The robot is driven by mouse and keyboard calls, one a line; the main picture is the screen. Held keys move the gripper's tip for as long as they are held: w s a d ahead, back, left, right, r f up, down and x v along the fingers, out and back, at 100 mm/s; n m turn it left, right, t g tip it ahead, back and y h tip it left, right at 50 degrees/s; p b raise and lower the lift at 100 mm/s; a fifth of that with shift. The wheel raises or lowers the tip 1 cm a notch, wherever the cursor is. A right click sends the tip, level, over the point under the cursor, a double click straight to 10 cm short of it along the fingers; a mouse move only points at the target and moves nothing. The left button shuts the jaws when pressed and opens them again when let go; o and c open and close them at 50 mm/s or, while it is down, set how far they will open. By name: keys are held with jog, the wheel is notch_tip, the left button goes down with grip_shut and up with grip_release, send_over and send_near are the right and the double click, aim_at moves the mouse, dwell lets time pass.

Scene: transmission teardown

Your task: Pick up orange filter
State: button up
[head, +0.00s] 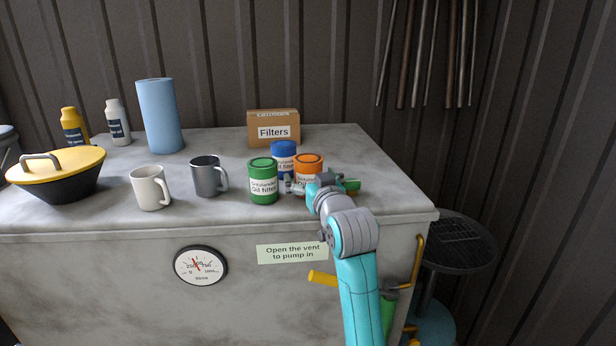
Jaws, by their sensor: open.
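The orange filter (309,162) stands upright on the grey bench top, with its lower part partly hidden behind my gripper. A green filter (263,182) stands to its left and nearer the front. A blue filter (284,151) stands behind and between them. My gripper (318,187) is in front of the orange filter, at about the height of its lower half. Its jaws are open. I cannot tell whether a finger touches the orange or green filter.
The bench (390,195) is clear to the right and behind. A grey mug (206,178) and a white mug (149,189) stand left. A Filters box (273,128) and blue paper roll (161,117) stand at the back. A yellow-lidded bowl (62,184) is far left.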

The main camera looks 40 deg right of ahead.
jog(key=shift+w+d, duration=0.3)
jog(key=shift+w, duration=0.35)
jog(key=shift+r, duration=0.1)
jog(key=c, duration=1.6)
